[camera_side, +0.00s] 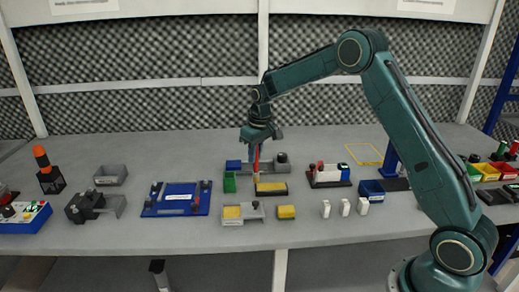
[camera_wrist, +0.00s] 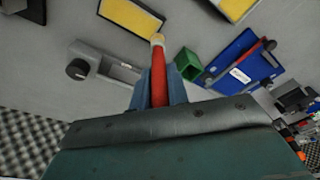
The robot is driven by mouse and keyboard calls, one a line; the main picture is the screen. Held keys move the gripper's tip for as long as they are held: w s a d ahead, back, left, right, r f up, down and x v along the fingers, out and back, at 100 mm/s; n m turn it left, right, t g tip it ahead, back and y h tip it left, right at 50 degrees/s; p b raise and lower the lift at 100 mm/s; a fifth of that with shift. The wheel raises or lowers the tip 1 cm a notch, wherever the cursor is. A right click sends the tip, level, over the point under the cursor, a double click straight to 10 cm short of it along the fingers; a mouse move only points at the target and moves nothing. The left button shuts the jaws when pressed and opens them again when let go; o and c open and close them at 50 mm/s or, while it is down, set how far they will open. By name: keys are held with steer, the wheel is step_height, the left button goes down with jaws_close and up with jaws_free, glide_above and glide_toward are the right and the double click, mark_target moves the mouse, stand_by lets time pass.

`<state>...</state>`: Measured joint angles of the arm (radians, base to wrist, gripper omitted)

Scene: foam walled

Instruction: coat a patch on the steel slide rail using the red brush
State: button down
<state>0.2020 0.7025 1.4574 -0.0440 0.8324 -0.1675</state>
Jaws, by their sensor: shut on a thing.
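My gripper (camera_side: 257,148) is shut on the red brush (camera_side: 257,160) and holds it upright, tip down, over the middle of the bench. In the wrist view the red handle (camera_wrist: 158,82) points away from my gripper, and its pale tip (camera_wrist: 157,39) shows by the corner of a dark-edged yellow pad (camera_wrist: 132,16). I cannot tell whether the tip touches anything. A grey piece with a dark knob (camera_side: 282,158) stands just behind the brush; it may be the steel slide rail, and it shows left of the brush in the wrist view (camera_wrist: 105,66).
A green open box (camera_side: 229,184) stands left of the brush. A blue tray (camera_side: 176,199) lies further left. A grey holder (camera_side: 243,220) with a yellow block and a loose yellow block (camera_side: 286,212) are in front. Small white pieces (camera_side: 345,207) stand to the right.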

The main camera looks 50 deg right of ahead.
steer(key=shift+r, duration=2.95)
steer(key=shift+w, duration=0.1)
